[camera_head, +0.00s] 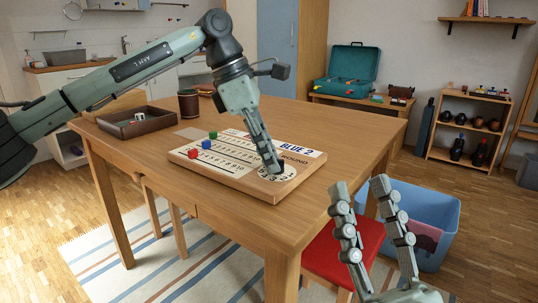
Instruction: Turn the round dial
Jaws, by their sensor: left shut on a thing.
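A wooden game board (204,173) lies on the wooden table. It has printed number rows, a "BLUE 2" label and the word "ROUND" near its right side. The round dial (287,174) is a pale disc with numbers at the board's front right corner. My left gripper (279,168) points down from above and is shut at the dial, its fingertips touching it. The fingers hide part of the dial and what lies between them. My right gripper (361,187) is open and empty, pointing up in front of the table's right side, apart from the board.
A dark tray (160,127) with small pieces and a brown cup (188,103) stand at the table's back left. The table's right side (345,130) is clear. A red-seated chair (335,255) and blue bin (447,221) stand below.

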